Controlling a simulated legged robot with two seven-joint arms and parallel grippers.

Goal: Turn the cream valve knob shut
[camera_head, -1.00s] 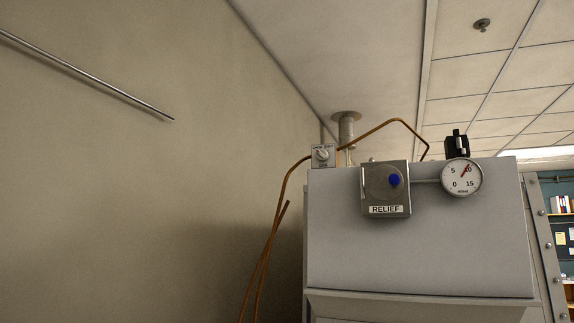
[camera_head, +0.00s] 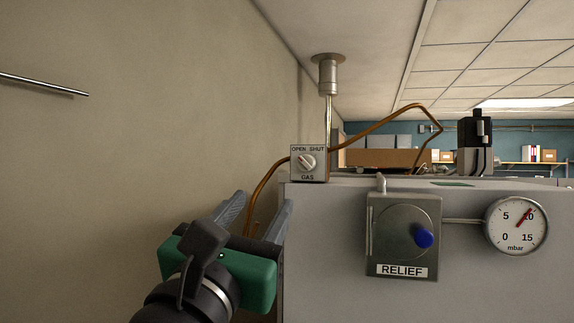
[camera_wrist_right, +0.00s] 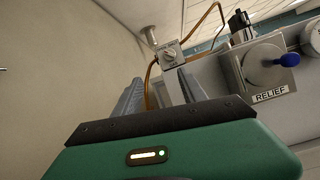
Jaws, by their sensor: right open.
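The cream valve knob (camera_head: 306,162) sits on a small grey box (camera_head: 320,171) labelled OPEN, SHUT and GAS, on the left end of the large grey cabinet's top. Its pointer seems turned towards OPEN at the upper left, but it is small. The knob also shows in the right wrist view (camera_wrist_right: 170,55), beyond the fingers. My right gripper (camera_head: 263,200) is green with grey fingers. It is open and empty, below and left of the knob, apart from it. It also shows in the right wrist view (camera_wrist_right: 158,78). My left gripper is out of view.
A RELIEF box (camera_head: 384,212) with a blue knob (camera_head: 424,238) and a mbar gauge (camera_head: 517,226) are on the cabinet front (camera_head: 340,285). A copper pipe (camera_head: 375,127) runs behind the gas box. A bare wall (camera_head: 130,150) is at left.

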